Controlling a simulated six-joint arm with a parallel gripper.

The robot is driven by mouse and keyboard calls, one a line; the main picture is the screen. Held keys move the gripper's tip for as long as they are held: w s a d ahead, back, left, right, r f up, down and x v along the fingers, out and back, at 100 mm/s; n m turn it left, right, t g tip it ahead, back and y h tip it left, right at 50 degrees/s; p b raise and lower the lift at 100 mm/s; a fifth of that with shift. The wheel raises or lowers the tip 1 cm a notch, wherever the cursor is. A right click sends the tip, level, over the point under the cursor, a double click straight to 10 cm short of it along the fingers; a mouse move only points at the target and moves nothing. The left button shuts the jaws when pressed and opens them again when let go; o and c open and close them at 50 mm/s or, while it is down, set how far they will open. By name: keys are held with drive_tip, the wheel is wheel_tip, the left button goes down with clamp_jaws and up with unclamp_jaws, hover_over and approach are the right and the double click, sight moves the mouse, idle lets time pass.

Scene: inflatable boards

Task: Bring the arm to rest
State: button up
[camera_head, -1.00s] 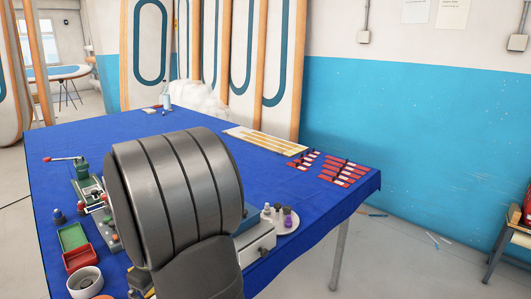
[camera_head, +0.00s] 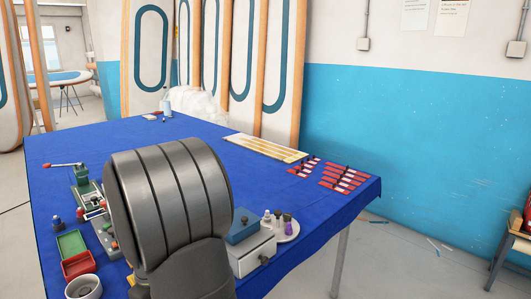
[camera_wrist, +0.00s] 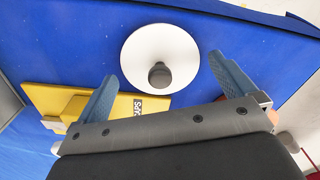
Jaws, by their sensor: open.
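My gripper (camera_wrist: 162,68) shows in the wrist view, with its two blue fingers spread apart and nothing between them that it holds. A white round plate (camera_wrist: 140,45) with a dark grey knob-like thing (camera_wrist: 160,75) lies beyond the fingers on the blue cloth. I cannot tell how far below the fingers it is. In the head view my large grey arm link fills the front middle and hides my gripper and part of the table.
A yellow case (camera_wrist: 50,97) lies left.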

drive_tip(key=shift+w+a, duration=0.1)
wheel_tip(320, 180, up, 4)
drive_tip(key=shift+f, duration=0.2)
drive_tip(key=d+r, duration=0.7)
drive_tip(key=d, duration=0.5)
drive_tip(key=w+a+r+n, duration=0.15)
drive_tip(key=w+a, duration=0.25)
drive_tip(key=a, duration=0.9)
drive_tip(key=w+a+r+n, duration=0.1)
drive_tip(key=w+a+n, duration=0.25)
drive_tip(key=a, duration=1.05)
drive_tip(key=shift+m, duration=0.3)
drive_tip(key=a+f, duration=0.2)
drive_tip(key=a, duration=0.1)
drive_tip(key=s+a+f, duration=0.1)
drive_tip(key=a+f, duration=0.1)
drive_tip(key=s+a+f, duration=0.1)
drive_tip(key=a+f, duration=0.1)
drive_tip(key=a, duration=0.1)
drive_tip(key=shift+s+a, duration=0.2)
drive_tip(key=shift+a, duration=0.15)
